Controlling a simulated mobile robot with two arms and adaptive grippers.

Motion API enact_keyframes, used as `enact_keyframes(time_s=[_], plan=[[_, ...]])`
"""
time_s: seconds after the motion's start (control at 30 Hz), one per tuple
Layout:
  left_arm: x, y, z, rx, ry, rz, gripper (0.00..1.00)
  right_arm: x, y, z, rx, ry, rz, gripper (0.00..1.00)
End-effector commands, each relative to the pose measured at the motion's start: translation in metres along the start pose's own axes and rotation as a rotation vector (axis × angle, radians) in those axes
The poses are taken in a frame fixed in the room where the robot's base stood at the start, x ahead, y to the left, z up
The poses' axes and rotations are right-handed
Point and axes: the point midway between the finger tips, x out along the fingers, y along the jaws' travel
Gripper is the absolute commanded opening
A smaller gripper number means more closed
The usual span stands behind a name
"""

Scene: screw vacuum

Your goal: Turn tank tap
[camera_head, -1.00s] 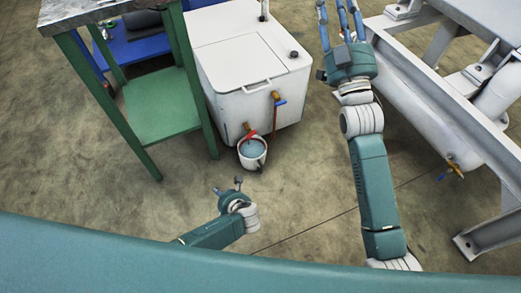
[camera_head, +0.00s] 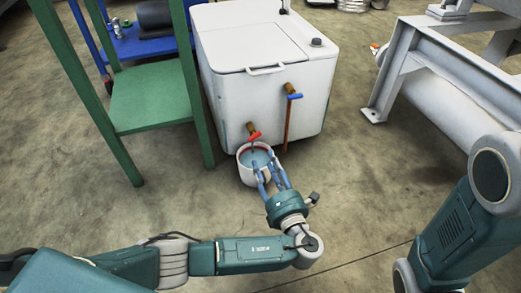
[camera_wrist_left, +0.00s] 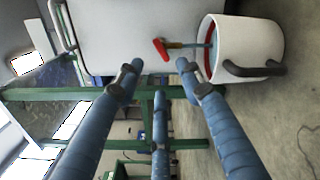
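The white tank (camera_head: 235,55) stands at the centre of the head view. A red-handled tap (camera_head: 254,136) is low on its front, above a white bucket (camera_head: 245,175) of bluish liquid. A second tap with a blue handle (camera_head: 294,96) is higher on the right. My left gripper (camera_head: 268,172) is in front of the bucket, its fingers overlapping the bucket in the picture. In the left wrist view its fingers (camera_wrist_left: 158,72) are spread and empty; the red tap handle (camera_wrist_left: 160,48) shows beyond them, apart. The bucket (camera_wrist_left: 265,45) is at right there. My right gripper is out of view.
A green stand (camera_head: 150,100) is left of the tank. A grey metal frame (camera_head: 440,70) stands at the right. My right arm (camera_head: 455,225) fills the lower right. The floor (camera_head: 360,185) between is clear.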

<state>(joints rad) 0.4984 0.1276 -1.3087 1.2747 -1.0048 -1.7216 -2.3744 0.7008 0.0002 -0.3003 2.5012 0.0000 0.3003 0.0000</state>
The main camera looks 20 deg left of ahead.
Motion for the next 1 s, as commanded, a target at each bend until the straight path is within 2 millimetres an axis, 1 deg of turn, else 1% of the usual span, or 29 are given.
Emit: enact_keyframes(time_s=[0.17, 0.4, 0.6, 0.73, 1.0], plan=[[0.023, -0.003, -0.003, 0.0, 0.001, 0.005, 0.38, -0.017, -0.004, -0.006, 0.0, 0.001, 0.0, 0.38], [0.07, -0.004, -0.003, -0.002, 0.0, 0.004, 0.38, -0.05, -0.01, -0.017, 0.0, -0.001, 0.0, 0.38], [0.096, -0.003, -0.002, -0.001, 0.002, 0.002, 0.38, -0.067, -0.014, -0.023, 0.0, -0.001, 0.0, 0.38], [0.104, -0.001, -0.001, 0.0, 0.002, 0.001, 0.38, -0.071, -0.015, -0.024, 0.0, -0.001, 0.0, 0.38], [0.107, 0.001, 0.0, 0.0, 0.002, -0.001, 0.38, -0.07, -0.015, -0.024, 0.0, -0.001, 0.0, 0.38]])
